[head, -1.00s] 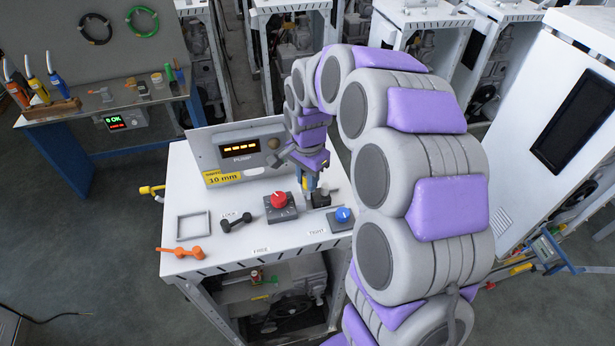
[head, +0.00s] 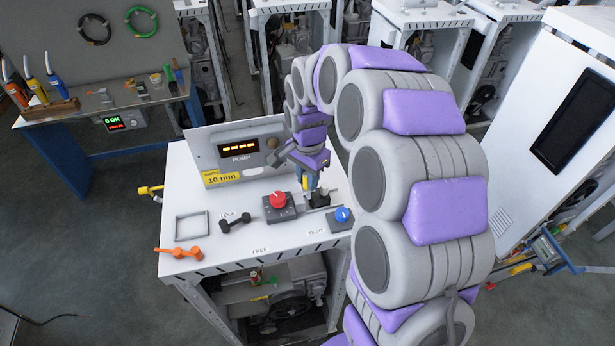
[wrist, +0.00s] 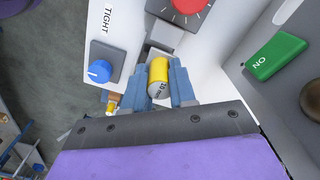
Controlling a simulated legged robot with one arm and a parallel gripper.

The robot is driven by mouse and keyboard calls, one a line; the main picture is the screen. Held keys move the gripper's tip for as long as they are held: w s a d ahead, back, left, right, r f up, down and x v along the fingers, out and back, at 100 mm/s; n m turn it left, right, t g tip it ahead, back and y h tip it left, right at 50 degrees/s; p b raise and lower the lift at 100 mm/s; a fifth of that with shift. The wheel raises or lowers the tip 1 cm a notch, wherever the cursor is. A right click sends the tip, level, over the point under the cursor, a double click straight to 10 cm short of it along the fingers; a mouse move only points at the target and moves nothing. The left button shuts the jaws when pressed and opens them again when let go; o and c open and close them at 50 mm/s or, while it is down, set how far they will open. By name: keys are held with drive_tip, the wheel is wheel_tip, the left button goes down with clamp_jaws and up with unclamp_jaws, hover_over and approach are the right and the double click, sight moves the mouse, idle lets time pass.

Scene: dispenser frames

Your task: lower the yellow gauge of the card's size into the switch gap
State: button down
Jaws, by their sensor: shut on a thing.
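My gripper (wrist: 163,88) is shut on a yellow gauge (wrist: 159,70), a short cylinder with a grey lower end marked with a size that looks like 10 mm. In the head view the gauge (head: 306,183) shows as a small yellow spot between the jaws, above the table's right part. The yellow card (head: 222,177) on the pump panel reads 10 mm. A dark block (head: 320,199) stands just below my gripper, right of the red knob (head: 278,200). In the wrist view a grey block (wrist: 160,36) lies between knob and gauge. The switch gap itself is mostly hidden by the jaws and gauge.
A blue knob (head: 343,215) labelled TIGHT is close to the right of my gripper. The pump panel (head: 238,150) stands behind, and a green ON switch (wrist: 274,54) shows in the wrist view. A grey square frame (head: 192,226), a dark handle (head: 235,222) and an orange handle (head: 183,252) lie left.

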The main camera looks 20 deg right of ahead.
drive_tip(key=shift+f+b, duration=0.7)
drive_tip(key=shift+f, duration=1.15)
drive_tip(key=c, duration=0.8)
unclamp_jaws()
drive_tip(key=shift+c, duration=0.2)
wheel_tip(320, 180, up, 17)
drive_tip(key=shift+r+b, duration=0.15)
drive_tip(key=shift+b, duration=0.3)
drive_tip(key=s+f+n+b, duration=0.3)
drive_tip(key=s+f, duration=0.4)
drive_tip(key=s, duration=0.4)
drive_tip(key=s+f+n+g+b, duration=0.1)
drive_tip(key=s+f+n+b, duration=0.3)
drive_tip(key=s, duration=0.7)
drive_tip(key=s+f+n+b, duration=0.4)
drive_tip(key=s+f+b, duration=0.2)
drive_tip(key=s+f, duration=0.6)
drive_tip(key=shift+f+g+b, duration=0.15)
drive_tip(key=shift+g+b, duration=0.15)
drive_tip(key=shift+g, duration=0.1)
